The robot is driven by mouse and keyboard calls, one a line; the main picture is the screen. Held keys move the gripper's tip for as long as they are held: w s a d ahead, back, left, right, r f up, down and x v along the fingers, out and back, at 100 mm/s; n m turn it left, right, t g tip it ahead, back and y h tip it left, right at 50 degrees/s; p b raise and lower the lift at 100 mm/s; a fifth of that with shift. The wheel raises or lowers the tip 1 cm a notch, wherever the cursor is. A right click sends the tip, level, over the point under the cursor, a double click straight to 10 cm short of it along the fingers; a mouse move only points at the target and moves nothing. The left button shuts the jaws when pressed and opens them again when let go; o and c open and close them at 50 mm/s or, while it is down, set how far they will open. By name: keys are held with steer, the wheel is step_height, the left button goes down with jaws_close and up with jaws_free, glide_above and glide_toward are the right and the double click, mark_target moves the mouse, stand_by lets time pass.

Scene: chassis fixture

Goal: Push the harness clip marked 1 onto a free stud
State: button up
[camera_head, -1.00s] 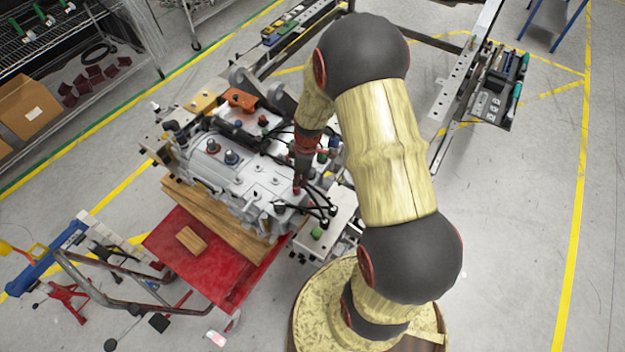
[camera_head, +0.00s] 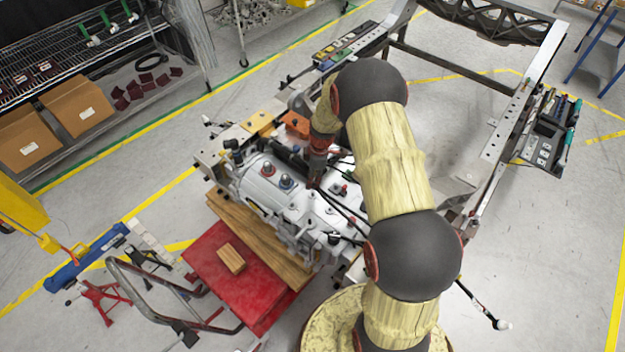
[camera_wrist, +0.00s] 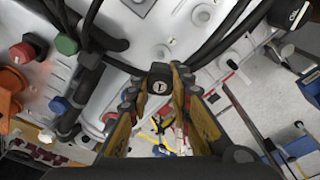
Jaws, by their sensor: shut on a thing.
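The harness clip marked 1 (camera_wrist: 158,82) is a small black block with a white 1 on it, and my gripper (camera_wrist: 160,88) is shut on it in the wrist view. Black cables run near the clip. In the head view my gripper (camera_head: 314,182) is over the pale metal housing (camera_head: 265,185); the clip is too small to make out there. Small metal studs stand on the housing: one stud (camera_wrist: 162,52) lies just beyond the clip and another (camera_wrist: 201,15) is at the top. I cannot tell the clip's height above the surface.
Red (camera_wrist: 21,52), green (camera_wrist: 66,45) and blue (camera_wrist: 58,105) caps stand left of my gripper. A black marked part (camera_wrist: 290,14) is at upper right. A red cart (camera_head: 235,285) stands before the housing.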

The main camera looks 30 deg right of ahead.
steer(key=shift+f+b, duration=0.45)
steer(key=shift+f, duration=1.1)
steer(key=shift+b, duration=0.95)
steer(key=shift+f, duration=0.15)
steer(key=shift+f+b, duration=0.8)
steer(key=shift+b, duration=0.1)
steer(key=shift+s+f+b, duration=0.1)
steer(key=shift+f+b, duration=0.35)
steer(key=shift+f, duration=0.05)
steer(key=shift+c, duration=0.2)
steer(key=o, duration=0.9)
